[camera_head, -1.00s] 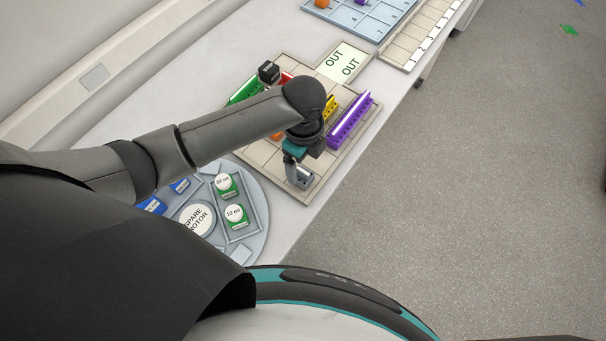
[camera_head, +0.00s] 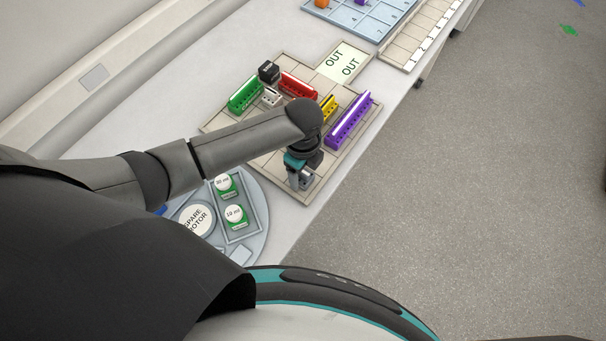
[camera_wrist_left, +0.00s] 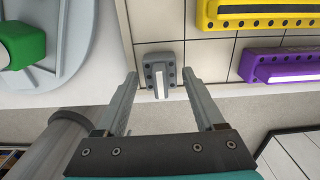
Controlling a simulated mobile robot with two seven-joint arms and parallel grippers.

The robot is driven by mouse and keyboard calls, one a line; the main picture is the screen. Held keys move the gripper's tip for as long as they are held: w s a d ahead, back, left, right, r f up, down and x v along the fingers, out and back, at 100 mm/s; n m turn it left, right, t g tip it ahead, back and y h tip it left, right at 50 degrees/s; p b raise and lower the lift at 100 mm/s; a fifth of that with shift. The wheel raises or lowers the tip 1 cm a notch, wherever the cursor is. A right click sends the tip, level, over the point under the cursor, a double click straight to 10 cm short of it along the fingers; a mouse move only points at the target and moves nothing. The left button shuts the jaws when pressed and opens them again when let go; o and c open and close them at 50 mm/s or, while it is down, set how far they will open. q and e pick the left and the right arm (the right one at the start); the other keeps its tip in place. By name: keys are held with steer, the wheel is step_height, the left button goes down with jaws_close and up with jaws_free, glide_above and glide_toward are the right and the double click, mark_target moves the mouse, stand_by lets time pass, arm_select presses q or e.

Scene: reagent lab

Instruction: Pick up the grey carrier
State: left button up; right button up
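The grey carrier (camera_wrist_left: 150,66) is a short block with dark holes and a pale strip on top. It lies on the tiled board, near the board's edge, in the left wrist view. My left gripper (camera_wrist_left: 159,76) is open, with its fingertips to either side of the carrier. I see gaps between fingers and carrier; the height above it is hard to judge. In the head view my left gripper (camera_head: 299,184) is over the near corner of the board, and the carrier cannot be made out clearly under it. My right gripper is not in view.
The tiled board (camera_head: 290,190) also bears purple (camera_head: 349,121), yellow (camera_head: 329,108), red (camera_head: 297,86) and green (camera_head: 244,93) carriers and a black block (camera_head: 268,71). A round rotor plate (camera_head: 257,215) with green-labelled vials lies left. The table edge is close on the right.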

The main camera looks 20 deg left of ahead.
arm_select(q)
jaws_close()
stand_by(0.3)
steer(key=shift+r, duration=0.1)
